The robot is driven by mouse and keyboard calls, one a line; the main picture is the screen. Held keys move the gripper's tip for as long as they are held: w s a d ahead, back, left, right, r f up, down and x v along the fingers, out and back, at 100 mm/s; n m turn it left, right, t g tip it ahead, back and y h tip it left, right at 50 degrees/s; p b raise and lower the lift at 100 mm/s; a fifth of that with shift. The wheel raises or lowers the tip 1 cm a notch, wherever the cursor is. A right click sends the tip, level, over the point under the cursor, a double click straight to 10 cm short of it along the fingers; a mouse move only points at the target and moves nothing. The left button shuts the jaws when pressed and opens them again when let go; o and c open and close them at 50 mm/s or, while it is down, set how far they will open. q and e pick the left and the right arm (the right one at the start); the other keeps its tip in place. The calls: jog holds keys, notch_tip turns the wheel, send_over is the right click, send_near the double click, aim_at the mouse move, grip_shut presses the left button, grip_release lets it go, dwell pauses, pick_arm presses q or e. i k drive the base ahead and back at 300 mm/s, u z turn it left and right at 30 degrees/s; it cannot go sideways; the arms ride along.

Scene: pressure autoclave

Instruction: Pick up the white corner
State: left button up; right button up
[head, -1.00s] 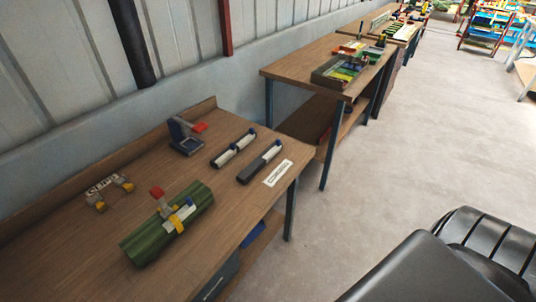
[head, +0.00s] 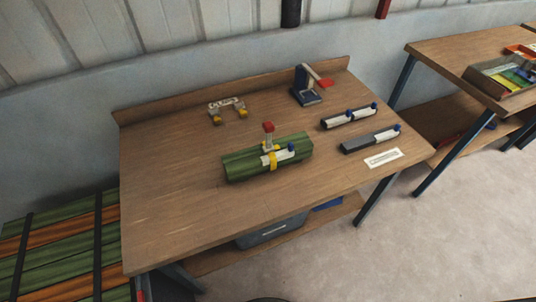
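I cannot tell for certain which piece is the white corner. A small white piece with dark marks and yellow ends (head: 226,106) sits at the back left of the wooden table (head: 165,205). A green ribbed block (head: 238,166) lies near the middle, with a white piece with a blue end (head: 281,155), a yellow strap and a red-topped upright on it. Two dark holders with white, blue-ended pieces, a rear one (head: 338,120) and a front one (head: 357,144), lie at the right. Neither gripper is in view.
A dark blue stand with a red lever (head: 306,92) stands at the back. A white label plate (head: 383,158) lies at the right edge. A grey bin (head: 270,232) is on the lower shelf. A second table (head: 440,60) stands right. The table's front left is clear.

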aim_at(393, 133)
jog(key=k, duration=0.55)
jog(key=z, duration=0.65)
jog(key=i, duration=1.3)
jog(key=u, duration=0.85)
